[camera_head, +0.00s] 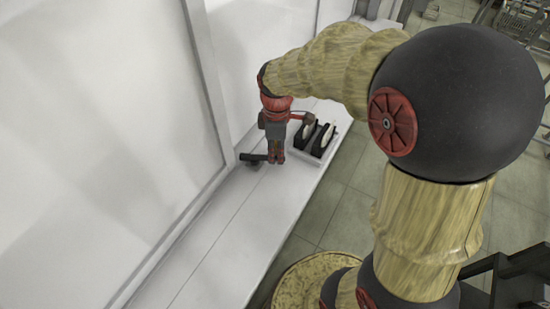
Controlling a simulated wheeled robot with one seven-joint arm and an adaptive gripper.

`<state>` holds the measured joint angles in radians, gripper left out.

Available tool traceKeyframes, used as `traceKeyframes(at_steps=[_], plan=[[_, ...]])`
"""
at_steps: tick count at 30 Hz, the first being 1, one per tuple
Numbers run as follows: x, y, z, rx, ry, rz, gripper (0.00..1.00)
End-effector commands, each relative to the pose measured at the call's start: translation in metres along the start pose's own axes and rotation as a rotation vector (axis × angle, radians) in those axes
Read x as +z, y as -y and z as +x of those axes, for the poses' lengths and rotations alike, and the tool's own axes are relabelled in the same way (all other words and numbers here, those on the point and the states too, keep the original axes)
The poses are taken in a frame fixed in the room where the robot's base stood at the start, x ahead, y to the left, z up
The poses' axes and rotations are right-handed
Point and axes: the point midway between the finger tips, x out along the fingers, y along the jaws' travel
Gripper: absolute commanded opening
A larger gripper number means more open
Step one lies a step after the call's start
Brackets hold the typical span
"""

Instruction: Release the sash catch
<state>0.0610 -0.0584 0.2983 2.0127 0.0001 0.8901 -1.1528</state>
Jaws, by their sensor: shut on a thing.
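The sash catch (252,158) is a small black piece with a short bar, low on the white window frame where it meets the sill. My gripper (276,160) points down at the catch's right end, with its red and dark fingers closed on it. The fingers cover that end of the catch, so the exact contact is hidden. The bar shows sticking out to the left of the fingers.
Two black holders with pale rolls, one left (304,136) and one right (323,140), stand on a light tray (316,159) just right of my gripper. The white sill (220,235) is clear toward the front. Tall white panes (90,130) rise on the left.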

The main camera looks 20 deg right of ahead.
Motion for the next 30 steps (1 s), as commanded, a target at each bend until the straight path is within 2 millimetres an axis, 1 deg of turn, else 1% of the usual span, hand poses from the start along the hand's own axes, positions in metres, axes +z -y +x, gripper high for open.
traceKeyframes(at_steps=[6,18,24,30], plan=[[-0.002,-0.016,0.000,0.004,-0.001,-0.205,0.00],[-0.011,-0.038,-0.001,0.004,0.000,-0.569,0.00],[-0.017,-0.046,-0.001,0.004,0.000,-0.710,0.00],[-0.021,-0.050,-0.001,0.004,0.000,-0.803,0.00]])
